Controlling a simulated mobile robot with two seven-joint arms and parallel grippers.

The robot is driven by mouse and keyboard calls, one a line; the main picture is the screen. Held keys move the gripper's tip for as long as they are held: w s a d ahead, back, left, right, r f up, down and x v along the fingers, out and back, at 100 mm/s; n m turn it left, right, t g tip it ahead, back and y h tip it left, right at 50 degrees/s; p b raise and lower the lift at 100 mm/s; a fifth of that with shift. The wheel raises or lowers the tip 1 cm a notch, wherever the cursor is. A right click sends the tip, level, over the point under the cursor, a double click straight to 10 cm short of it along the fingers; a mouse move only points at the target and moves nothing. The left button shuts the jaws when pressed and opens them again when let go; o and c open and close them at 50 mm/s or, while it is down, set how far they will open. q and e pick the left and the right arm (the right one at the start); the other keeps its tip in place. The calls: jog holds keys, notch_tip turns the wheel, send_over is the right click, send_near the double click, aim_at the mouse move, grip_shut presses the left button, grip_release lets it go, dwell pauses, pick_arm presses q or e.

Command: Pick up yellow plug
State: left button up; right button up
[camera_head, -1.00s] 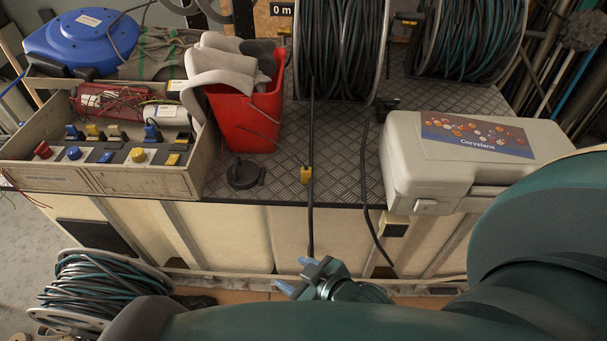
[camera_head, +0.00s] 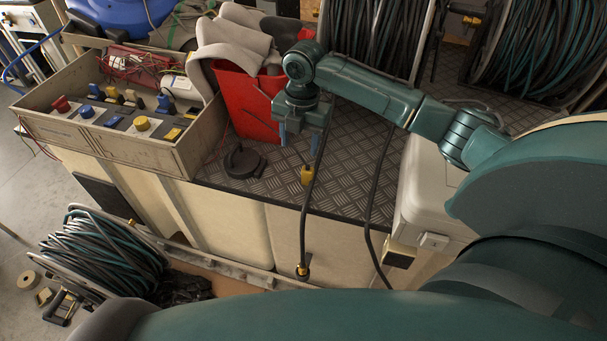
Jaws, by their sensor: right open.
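A small yellow plug (camera_head: 307,176) sits on a black cable near the front edge of the checker-plate deck. The cable runs on down over the front edge, and a brass-yellow end piece (camera_head: 303,270) shows at its bottom. My right gripper (camera_head: 299,134) is open, with its blue fingers pointing down. In the picture it is just above the yellow plug, in front of the red bucket. It is apart from the plug and holds nothing. My left gripper is not in view.
A control box (camera_head: 120,146) with coloured knobs stands left, beside a red bucket (camera_head: 250,122) with grey cloths. A black round cap (camera_head: 244,161) lies left of the plug. My arm partly covers a pale case (camera_head: 424,212). Cable reels (camera_head: 371,40) stand behind.

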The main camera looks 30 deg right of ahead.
aim_at(308, 169)
jog(key=shift+n, duration=0.5)
jog(key=f, duration=0.2)
jog(key=d+f, duration=0.1)
jog(key=f, duration=0.3)
jog(key=shift+w+d+b, duration=0.15)
jog(key=shift+d+b, duration=0.2)
jog(key=shift+d, duration=0.05)
jog(key=f, duration=0.5)
jog(key=shift+s+d, duration=0.1)
jog(key=shift+s, duration=0.2)
jog(key=c, duration=1.1)
